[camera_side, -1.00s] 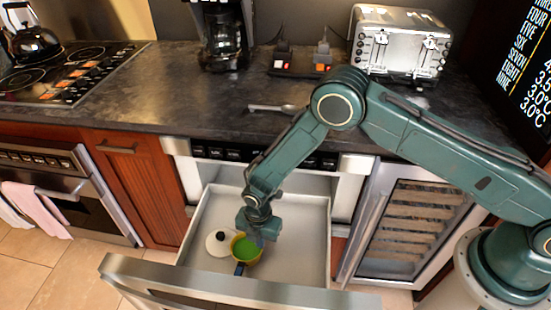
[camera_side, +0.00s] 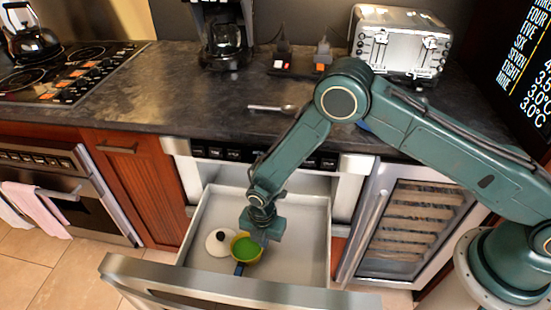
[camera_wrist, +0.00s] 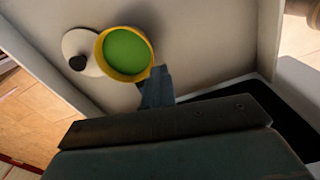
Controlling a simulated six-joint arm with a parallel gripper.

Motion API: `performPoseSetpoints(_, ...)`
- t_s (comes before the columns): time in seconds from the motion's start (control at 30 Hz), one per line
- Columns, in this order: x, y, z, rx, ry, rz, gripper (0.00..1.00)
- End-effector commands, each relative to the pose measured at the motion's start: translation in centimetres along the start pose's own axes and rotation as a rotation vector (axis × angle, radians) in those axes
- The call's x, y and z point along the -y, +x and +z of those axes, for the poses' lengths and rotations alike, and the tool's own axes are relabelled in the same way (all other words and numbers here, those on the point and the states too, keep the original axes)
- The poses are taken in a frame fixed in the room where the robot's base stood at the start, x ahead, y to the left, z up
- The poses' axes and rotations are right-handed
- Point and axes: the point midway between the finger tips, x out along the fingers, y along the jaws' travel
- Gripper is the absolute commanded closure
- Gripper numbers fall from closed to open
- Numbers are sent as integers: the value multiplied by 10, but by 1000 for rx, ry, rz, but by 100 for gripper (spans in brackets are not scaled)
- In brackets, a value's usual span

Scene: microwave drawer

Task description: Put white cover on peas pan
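The peas pan (camera_side: 246,250) is yellow with green contents and lies in the open drawer. Its blue handle (camera_side: 239,269) points toward the drawer front. The white cover (camera_side: 219,246) with a dark knob lies left of the pan. In the wrist view the pan's rim overlaps the cover's edge (camera_wrist: 92,38); I cannot tell if they touch. My gripper (camera_side: 263,232) hangs over the drawer at the pan's upper right.
The drawer's steel front (camera_side: 230,289) and side walls surround the pan and cover. The drawer floor to the right (camera_side: 306,250) is free. A spoon (camera_side: 272,108), coffee maker (camera_side: 223,40) and toaster (camera_side: 400,45) are on the dark counter.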

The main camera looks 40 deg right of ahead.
Motion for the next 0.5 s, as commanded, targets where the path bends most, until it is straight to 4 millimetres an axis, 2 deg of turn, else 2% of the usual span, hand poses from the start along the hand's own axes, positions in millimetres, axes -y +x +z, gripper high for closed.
performPoseSetpoints(0.5, 6, -4, -1, 0, 0, 1, 100)
